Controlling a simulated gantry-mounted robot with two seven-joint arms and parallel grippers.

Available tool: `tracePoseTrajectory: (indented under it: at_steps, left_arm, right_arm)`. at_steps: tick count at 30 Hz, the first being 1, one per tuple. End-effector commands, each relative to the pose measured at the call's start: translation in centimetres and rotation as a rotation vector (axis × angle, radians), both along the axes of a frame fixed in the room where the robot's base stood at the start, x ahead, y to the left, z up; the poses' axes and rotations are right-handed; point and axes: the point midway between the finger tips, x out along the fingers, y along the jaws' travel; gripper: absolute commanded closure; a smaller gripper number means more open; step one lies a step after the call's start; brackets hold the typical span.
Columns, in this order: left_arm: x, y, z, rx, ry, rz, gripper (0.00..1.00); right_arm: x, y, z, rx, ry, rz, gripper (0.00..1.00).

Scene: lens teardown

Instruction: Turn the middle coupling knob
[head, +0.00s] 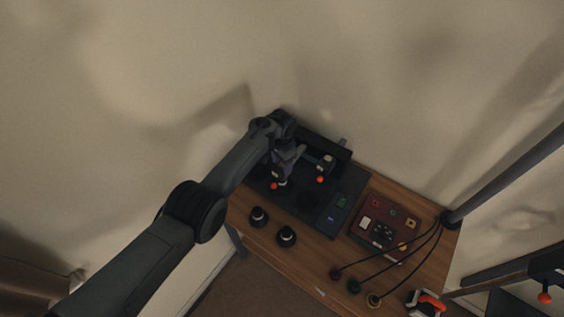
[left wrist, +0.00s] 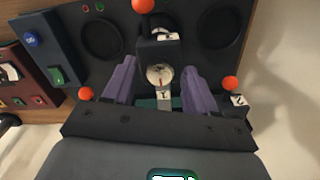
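A dark device (head: 333,213) stands on the wooden table in the head view. A pale round knob with a red mark (left wrist: 160,75) shows in the middle of the left wrist view, on the device; I cannot tell for sure that it is the middle coupling knob. My left gripper (head: 284,160) is over the device's back-left part. In the left wrist view its purple fingers (left wrist: 159,68) are apart, one on each side of the round knob, with visible gaps. No contact shows. In the head view, my arm hides part of the device.
Orange balls (left wrist: 86,93) stand out around the knob. Two dark round pieces (head: 286,236) lie at the table's front left. A dark red box (head: 362,236) with cables sits to the right. An orange-and-white item (head: 430,302) is at the front-right edge.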

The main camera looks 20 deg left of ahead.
Motion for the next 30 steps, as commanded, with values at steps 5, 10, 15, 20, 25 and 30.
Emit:
tracePoseTrajectory:
  at_steps: [5,10,15,20,25,30]
  left_arm:
    - [0.0,0.0,0.1,0.0,0.0,0.001,0.43]
    - [0.0,0.0,1.3,-0.001,0.0,0.001,0.43]
    - [0.0,0.0,3.8,-0.001,-0.002,0.001,0.43]
    - [0.1,0.0,6.6,-0.002,-0.003,0.001,0.43]
    - [0.0,-0.1,8.9,-0.001,-0.002,0.0,0.43]
    - [0.0,0.0,10.3,-0.001,0.001,0.001,0.43]
  right_arm:
    - [0.0,0.1,0.1,0.004,0.0,-0.003,1.0]
    - [0.0,0.1,0.8,0.005,0.0,-0.004,1.0]
    - [0.0,0.1,2.2,0.005,0.0,-0.003,1.0]
    - [0.0,0.1,3.1,0.003,-0.001,-0.002,1.0]
    - [0.0,0.0,3.5,-0.002,0.0,0.001,1.0]
    - [0.0,-0.1,3.7,-0.005,-0.001,0.004,1.0]
